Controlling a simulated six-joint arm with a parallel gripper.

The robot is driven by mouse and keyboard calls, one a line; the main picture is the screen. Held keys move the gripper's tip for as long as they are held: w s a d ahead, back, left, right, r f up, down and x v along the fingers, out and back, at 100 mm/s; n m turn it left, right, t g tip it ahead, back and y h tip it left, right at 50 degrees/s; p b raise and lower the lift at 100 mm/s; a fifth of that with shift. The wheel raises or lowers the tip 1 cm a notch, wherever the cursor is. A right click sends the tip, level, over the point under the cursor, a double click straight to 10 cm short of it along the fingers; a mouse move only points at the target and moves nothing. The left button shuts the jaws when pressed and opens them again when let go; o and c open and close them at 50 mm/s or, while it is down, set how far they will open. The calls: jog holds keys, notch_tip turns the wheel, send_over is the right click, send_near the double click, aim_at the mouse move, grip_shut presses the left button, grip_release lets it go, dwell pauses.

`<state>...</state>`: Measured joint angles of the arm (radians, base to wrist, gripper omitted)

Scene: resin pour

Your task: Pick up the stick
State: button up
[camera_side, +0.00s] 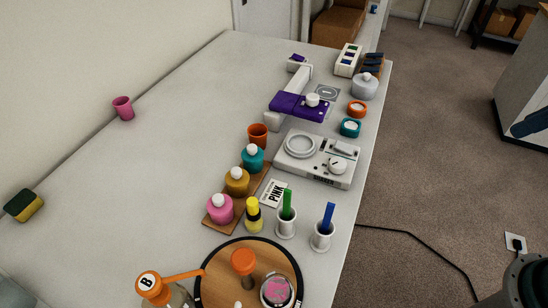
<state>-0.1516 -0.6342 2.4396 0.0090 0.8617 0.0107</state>
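Two sticks stand upright in small white cups near the right edge of the table. The green stick (287,203) is in the left white cup (286,228). The blue stick (327,217) is in the right white cup (320,242), nearer the edge. Their lower ends are hidden inside the cups. My gripper is not in view. A dark rounded part at the bottom right corner is cut off by the frame, and I cannot tell what it is.
Pink, yellow and teal bottles stand on a wooden strip (262,184) left of the cups, with a yellow bottle (253,215) nearby. A round wooden board (212,283) holding containers is in front. A white device (318,172) stands behind. The table's left is mostly clear.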

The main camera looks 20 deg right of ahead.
jog(key=w+a+n+g+y, duration=0.1)
jog(key=w+a+n, duration=0.35)
jog(key=a, duration=0.65)
jog(key=n+g+y, duration=0.1)
jog(key=n, duration=0.2)
send_near(334, 206)
jog(key=shift+x, duration=4.1)
jog(key=shift+f, duration=0.1)
jog(key=shift+x, duration=2.5)
grip_shut()
